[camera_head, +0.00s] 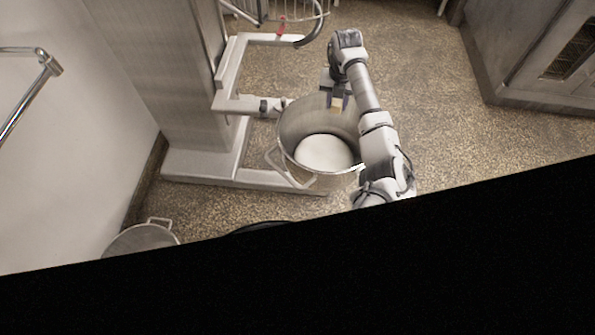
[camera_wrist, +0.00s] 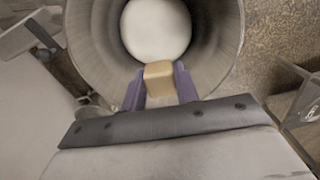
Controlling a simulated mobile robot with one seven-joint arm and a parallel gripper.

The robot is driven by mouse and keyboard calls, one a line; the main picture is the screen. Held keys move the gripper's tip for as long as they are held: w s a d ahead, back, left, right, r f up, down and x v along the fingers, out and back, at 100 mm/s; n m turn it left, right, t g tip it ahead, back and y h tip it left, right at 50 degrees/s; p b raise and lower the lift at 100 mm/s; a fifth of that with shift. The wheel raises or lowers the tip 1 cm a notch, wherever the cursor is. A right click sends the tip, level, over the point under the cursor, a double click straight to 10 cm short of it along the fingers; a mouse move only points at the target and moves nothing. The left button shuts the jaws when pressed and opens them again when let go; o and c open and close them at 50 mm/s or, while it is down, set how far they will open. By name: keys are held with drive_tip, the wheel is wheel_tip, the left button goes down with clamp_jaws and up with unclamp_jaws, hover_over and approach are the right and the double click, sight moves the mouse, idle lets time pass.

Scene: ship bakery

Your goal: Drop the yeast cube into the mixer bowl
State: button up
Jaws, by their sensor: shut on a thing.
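The yeast cube is a small tan block (camera_wrist: 159,78) held between the two purple fingertips of my gripper (camera_wrist: 160,87) in the wrist view. In the head view my gripper (camera_head: 339,101) points down at the far side of the mixer bowl, and the tan cube (camera_head: 337,104) shows at its tips. The mixer bowl (camera_head: 296,122) is a deep steel bowl with a white, round patch (camera_head: 324,152) at its bottom. In the wrist view the bowl's wall (camera_wrist: 92,45) surrounds the white patch beyond the cube. The cube is apart from the white patch.
The mixer's steel column (camera_head: 170,80) and base leg (camera_head: 250,178) stand left of the bowl. A bowl handle (camera_head: 288,172) sticks out at the front left. A lidded pot (camera_head: 142,238) stands at the lower left. A steel oven or cabinet (camera_head: 535,55) is at the right. Open floor lies between.

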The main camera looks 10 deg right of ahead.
wheel_tip(320, 180, down, 4)
drive_tip(key=b, duration=0.2)
drive_tip(key=shift+b, duration=0.4)
drive_tip(key=o, duration=1.1)
drive_tip(key=shift+c, duration=0.2)
wheel_tip(320, 180, up, 14)
drive_tip(key=b, duration=0.2)
drive_tip(key=shift+b, duration=0.35)
